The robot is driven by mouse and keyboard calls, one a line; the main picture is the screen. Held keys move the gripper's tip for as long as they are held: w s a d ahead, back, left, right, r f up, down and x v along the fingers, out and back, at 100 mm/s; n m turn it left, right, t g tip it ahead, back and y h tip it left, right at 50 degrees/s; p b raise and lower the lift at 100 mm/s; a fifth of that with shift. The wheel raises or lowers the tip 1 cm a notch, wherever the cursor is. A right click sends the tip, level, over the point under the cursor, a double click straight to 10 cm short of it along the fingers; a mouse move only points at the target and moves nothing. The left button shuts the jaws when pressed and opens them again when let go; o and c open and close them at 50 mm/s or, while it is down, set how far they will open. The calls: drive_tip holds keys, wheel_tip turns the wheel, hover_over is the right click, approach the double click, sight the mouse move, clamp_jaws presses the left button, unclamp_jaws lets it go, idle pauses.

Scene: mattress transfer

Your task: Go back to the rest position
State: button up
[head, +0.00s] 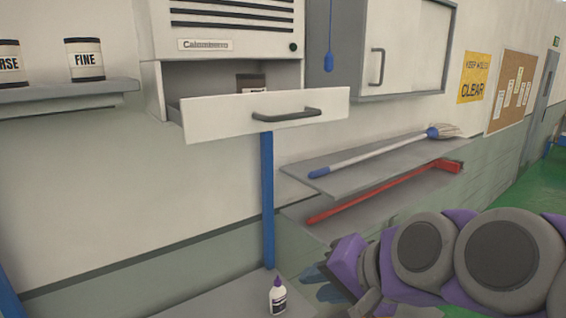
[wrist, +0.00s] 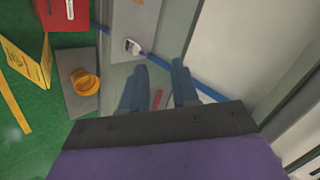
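My gripper (wrist: 160,68) shows in the wrist view as two blue-grey fingers standing apart with a gap between them. It is open and holds nothing. In the head view my purple and grey arm reaches in from the lower right, and the gripper (head: 318,283) is partly visible beyond it. The gripper is near a white bottle with a purple cap (head: 278,296), which stands on a grey surface to its left and is apart from it. The same bottle (wrist: 133,47) shows beyond the fingertips in the wrist view.
An open drawer (head: 225,118) juts from the white cabinet, with a dark-lidded jar (head: 251,82) inside. A mop (head: 380,155) and a red tool (head: 380,190) lie on wall shelves. A yellow sign (wrist: 25,62) and a yellow object (wrist: 85,82) are at left in the wrist view.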

drive_tip(key=s+d+f+n+g+h+b, duration=0.2)
drive_tip(key=s+f, duration=0.4)
drive_tip(key=f, duration=0.5)
drive_tip(key=s+d+f+n+g+h+b, duration=0.2)
drive_tip(key=s+f, duration=0.5)
drive_tip(key=f, duration=0.4)
drive_tip(key=s+d+f+n+g+h+b, duration=0.1)
drive_tip(key=s+d+f+g+h+b, duration=0.1)
drive_tip(key=s+f+b, duration=0.4)
wheel_tip(320, 180, down, 6)
drive_tip(key=d+g, duration=0.1)
drive_tip(key=g, duration=0.1)
drive_tip(key=shift+s+d+n+g, duration=0.2)
drive_tip(key=shift+n+g, duration=0.2)
drive_tip(key=shift+r, duration=0.25)
